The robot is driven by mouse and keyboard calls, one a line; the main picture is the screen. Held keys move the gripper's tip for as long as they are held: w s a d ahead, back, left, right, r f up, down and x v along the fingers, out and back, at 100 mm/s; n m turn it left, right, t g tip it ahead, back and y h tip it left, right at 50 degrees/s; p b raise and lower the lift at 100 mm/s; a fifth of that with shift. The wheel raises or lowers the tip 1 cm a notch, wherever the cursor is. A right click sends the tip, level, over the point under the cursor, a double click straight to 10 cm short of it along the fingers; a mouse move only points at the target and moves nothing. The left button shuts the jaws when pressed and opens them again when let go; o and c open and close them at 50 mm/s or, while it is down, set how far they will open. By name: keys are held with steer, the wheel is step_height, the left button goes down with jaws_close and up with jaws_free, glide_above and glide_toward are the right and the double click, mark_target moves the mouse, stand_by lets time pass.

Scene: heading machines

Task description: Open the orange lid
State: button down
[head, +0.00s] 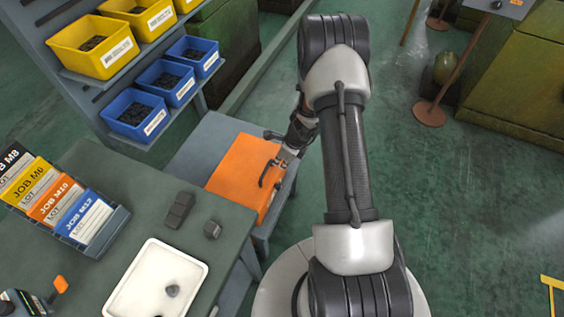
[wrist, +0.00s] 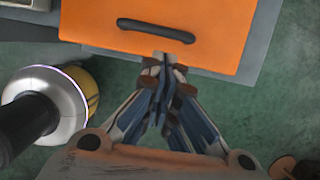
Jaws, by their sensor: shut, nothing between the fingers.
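The orange lid (head: 243,172) lies flat, closed on top of a grey cabinet beside the green bench. It has a dark bar handle (head: 269,173) near its right edge. In the wrist view the lid (wrist: 90,25) fills the top, and its handle (wrist: 156,29) runs crosswise just ahead of the fingertips. My gripper (head: 283,160) is at the lid's handle side, close to the handle. In the wrist view my gripper (wrist: 165,65) has its fingers together and empty, at the lid's front edge. I cannot tell whether the fingertips touch the lid.
A green bench (head: 110,190) at left carries a white tray (head: 135,295), dark blocks (head: 179,210) and a rack of job cards (head: 112,238). Yellow bins (head: 92,46) and blue bins (head: 135,114) stand on shelves behind. Green floor (head: 460,210) is open at right.

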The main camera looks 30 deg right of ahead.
mark_target(273, 175)
steer(key=b+x, duration=0.2)
steer(key=x, duration=0.5)
steer(key=shift+r, duration=0.1)
